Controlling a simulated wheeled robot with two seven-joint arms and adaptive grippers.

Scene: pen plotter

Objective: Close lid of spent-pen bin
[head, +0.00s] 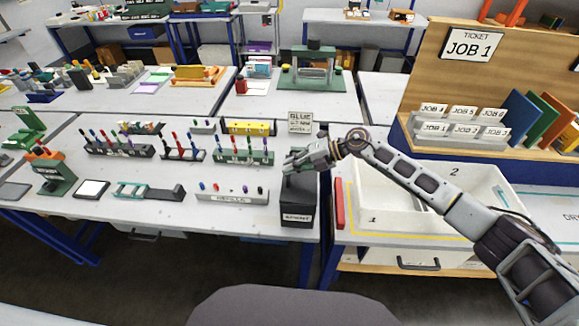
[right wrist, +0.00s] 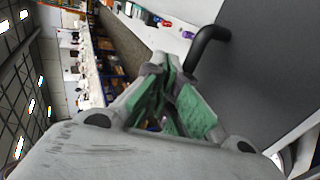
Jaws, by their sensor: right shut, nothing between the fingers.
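The spent-pen bin (head: 298,201) is a dark box with a white SPENT label, at the right front edge of the left workbench. In the right wrist view, a large dark grey panel, which looks like its lid (right wrist: 265,60), carries a black bar handle (right wrist: 211,38). My right gripper (head: 292,163) is over the top of the bin in the head view. It also shows in the right wrist view (right wrist: 170,85), shut and empty, beside the panel. It hides part of the bin's top, so I cannot tell whether the lid is fully down. My left gripper is out of view.
A grey refills rack (head: 232,196) stands left of the bin. Pen racks (head: 243,155) and a small JOB sign (head: 300,122) stand behind.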

